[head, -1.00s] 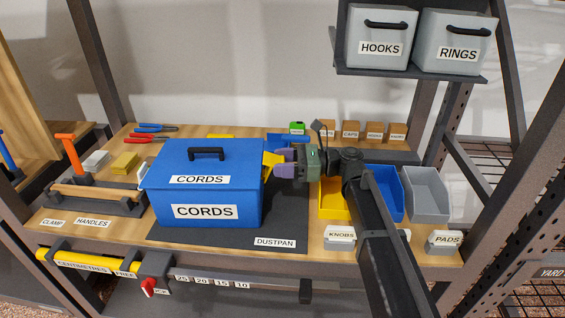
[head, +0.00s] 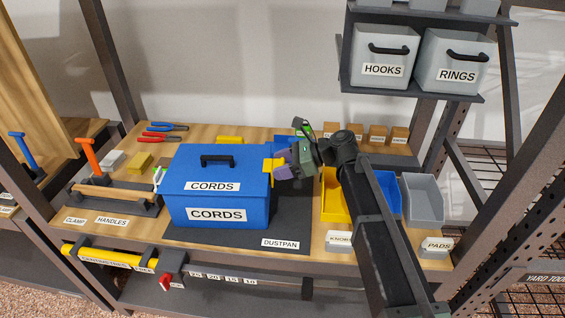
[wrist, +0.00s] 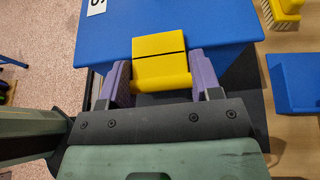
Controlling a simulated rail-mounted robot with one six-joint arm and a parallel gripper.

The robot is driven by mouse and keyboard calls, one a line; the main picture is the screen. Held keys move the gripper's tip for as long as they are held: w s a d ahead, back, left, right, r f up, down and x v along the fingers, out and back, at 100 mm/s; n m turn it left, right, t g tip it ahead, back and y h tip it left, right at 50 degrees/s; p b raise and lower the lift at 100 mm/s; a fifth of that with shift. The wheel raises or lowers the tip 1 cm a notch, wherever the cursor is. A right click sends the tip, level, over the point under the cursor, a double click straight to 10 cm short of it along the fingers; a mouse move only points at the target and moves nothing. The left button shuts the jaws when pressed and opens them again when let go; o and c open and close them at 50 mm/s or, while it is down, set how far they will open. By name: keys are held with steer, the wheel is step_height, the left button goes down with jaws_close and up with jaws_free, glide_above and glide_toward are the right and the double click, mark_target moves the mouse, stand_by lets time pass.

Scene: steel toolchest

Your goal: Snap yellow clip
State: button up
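The blue box (head: 215,205) labelled CORDS stands on a dark mat on the workbench, its lid on. The yellow clip (wrist: 160,60) is on the side of the box that faces my gripper; it shows in the wrist view as a plate with a dark line across it. In the head view the yellow clip (head: 268,172) shows at the box's right side. My gripper (wrist: 160,88) has its two purple fingers apart, one on each side of the clip's lower end. In the head view my gripper (head: 280,172) is beside the clip. I cannot tell whether the fingers touch it.
A blue bin (wrist: 296,82) and a yellow brush (wrist: 281,12) lie near the box in the wrist view. HOOKS (head: 381,58) and RINGS boxes sit on a shelf above.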

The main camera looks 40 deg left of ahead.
steer(key=o, duration=0.4)
steer(key=p+v, duration=0.4)
steer(key=v, duration=0.6)
steer(key=shift+w+d+r, duration=0.1)
steer(key=shift+w+d, duration=0.15)
steer(key=shift+d, duration=0.05)
